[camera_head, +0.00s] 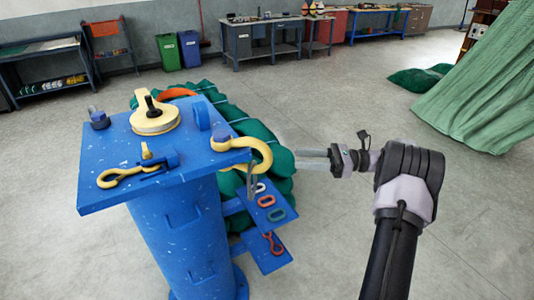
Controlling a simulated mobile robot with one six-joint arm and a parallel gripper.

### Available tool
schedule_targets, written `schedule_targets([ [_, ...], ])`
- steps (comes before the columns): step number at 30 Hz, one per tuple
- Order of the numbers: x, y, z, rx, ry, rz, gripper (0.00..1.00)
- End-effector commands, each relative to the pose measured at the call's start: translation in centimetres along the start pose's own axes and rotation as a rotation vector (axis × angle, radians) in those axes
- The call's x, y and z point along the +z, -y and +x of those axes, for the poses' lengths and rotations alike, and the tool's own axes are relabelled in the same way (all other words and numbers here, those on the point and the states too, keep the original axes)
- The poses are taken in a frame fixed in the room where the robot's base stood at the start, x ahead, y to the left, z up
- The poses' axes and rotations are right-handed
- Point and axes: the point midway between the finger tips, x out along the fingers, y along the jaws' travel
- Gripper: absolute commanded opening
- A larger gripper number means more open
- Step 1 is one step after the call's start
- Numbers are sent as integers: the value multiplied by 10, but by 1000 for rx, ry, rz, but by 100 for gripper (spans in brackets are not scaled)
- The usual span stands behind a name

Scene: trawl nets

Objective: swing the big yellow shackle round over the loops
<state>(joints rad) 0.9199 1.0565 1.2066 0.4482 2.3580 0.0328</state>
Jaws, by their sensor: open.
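The big yellow shackle (267,153) is a thick curved hook shape at the right edge of the blue stand's top plate (105,150). Its curve sticks out to the right, past the plate. Small loops in white, orange and grey-green (265,201) sit on a blue side shelf below it, beside a grey upright pin. My gripper (298,159) is open and empty, to the right of the shackle, with its fingers pointing left at it. A small gap seems to lie between the fingertips and the curve.
A round yellow block (155,122) and a smaller yellow fitting (122,178) are on the plate. A red hook-like piece (272,243) lies on a lower shelf. Green netting (245,125) is heaped behind the stand. The floor to the right is clear up to the hanging net (485,95).

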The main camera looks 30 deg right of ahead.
Motion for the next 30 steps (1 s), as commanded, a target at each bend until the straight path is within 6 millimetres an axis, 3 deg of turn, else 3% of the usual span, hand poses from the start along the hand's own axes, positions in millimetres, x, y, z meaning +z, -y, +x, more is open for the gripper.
schedule_targets([
  [3,-1,-1,38,5,-1,0,47],
  [10,-1,-1,91,3,-2,-1,47],
  [15,0,0,109,2,-2,-1,47],
  [24,0,0,111,1,-2,-1,47],
  [30,0,0,111,1,-2,-1,8],
])
